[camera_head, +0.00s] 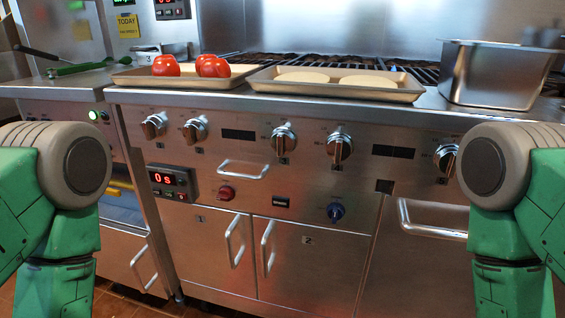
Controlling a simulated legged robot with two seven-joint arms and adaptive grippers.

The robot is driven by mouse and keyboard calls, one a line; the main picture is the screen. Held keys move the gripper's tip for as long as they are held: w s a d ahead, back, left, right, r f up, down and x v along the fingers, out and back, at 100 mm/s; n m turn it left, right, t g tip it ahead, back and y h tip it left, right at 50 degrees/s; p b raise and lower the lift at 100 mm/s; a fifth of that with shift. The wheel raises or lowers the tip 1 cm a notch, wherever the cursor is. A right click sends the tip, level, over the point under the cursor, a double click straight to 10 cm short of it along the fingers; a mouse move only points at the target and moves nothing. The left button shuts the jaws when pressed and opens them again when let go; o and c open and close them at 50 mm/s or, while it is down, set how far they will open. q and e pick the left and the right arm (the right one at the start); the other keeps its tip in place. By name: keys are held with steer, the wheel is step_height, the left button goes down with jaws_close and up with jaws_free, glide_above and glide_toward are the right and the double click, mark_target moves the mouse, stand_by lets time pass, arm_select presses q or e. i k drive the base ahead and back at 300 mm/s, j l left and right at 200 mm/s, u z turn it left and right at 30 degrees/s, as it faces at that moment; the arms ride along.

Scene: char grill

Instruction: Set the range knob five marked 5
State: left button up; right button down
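A row of silver range knobs runs along the stainless front panel. The rightmost visible knob (446,158) sits beside my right arm, which partly covers it. A small dark label (442,181) is below it, too small to read. To its left are a large knob (339,147), another knob (284,139), and two knobs at the far left (195,130) and (153,126). Both my green arms stand at the picture's sides, but neither gripper is in view.
A tray with red tomatoes (128,77) and a tray with pale round pieces (262,84) rest on the range top. A steel pan (497,76) stands at right. Door handles (235,240) and an oven handle (425,229) stick out below.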

mark_target(444, 158)
steer(key=l+z, duration=0.15)
steer(key=z, duration=0.85)
